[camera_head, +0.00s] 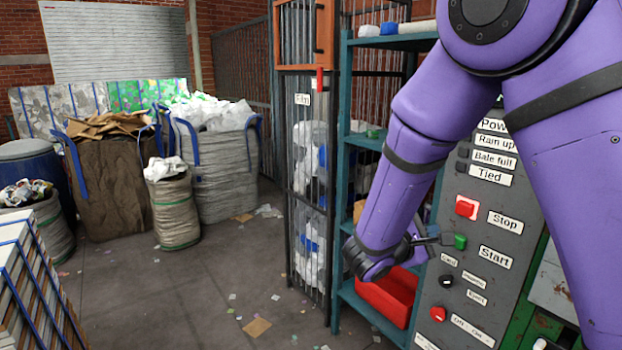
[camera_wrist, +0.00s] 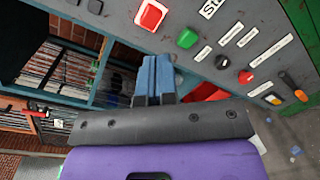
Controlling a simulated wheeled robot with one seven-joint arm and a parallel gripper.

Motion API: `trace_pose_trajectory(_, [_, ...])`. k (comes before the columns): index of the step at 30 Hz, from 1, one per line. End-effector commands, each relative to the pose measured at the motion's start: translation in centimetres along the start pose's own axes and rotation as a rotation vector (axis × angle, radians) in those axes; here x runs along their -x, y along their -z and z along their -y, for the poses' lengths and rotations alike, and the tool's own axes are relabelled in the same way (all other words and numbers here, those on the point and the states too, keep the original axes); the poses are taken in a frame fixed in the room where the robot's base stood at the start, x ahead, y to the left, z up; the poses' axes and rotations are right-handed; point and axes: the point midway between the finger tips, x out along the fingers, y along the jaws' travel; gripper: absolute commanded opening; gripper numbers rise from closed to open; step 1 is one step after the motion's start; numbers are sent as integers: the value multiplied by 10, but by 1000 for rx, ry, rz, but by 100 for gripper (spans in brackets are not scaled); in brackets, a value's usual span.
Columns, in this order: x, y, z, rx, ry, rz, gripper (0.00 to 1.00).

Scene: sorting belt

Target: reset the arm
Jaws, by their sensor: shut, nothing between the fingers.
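My purple arm reaches down in front of the grey control panel (camera_head: 452,215). My gripper (camera_head: 440,239) is at the panel's left side, close to the green Start button (camera_head: 460,241). I cannot tell whether it touches the button. In the wrist view my gripper (camera_wrist: 156,62) shows blue fingers held together with nothing between them. The green button (camera_wrist: 187,38) lies to the right of the fingertips there, and the red Stop button (camera_wrist: 151,15) lies above them. The red Stop button also shows in the head view (camera_head: 466,207).
A teal shelf (camera_head: 341,180) with a red bin (camera_head: 388,296) stands left of the panel. A tall metal cage labelled Film (camera_head: 304,99) holds bagged plastic. Filled sacks (camera_head: 175,210) stand at the left. The middle floor (camera_head: 215,275) is mostly clear, with scattered scraps.

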Motion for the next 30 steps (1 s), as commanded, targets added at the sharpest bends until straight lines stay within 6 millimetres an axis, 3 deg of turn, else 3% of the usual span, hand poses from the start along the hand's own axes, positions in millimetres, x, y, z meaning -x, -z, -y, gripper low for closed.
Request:
trace_pose_trajectory(11, [-16,-58,14,-108,236,32,0])
trace_pose_trajectory(18, [-20,-122,38,-265,519,35,0])
trace_pose_trajectory(30, [14,-207,78,-632,970,-72,0])
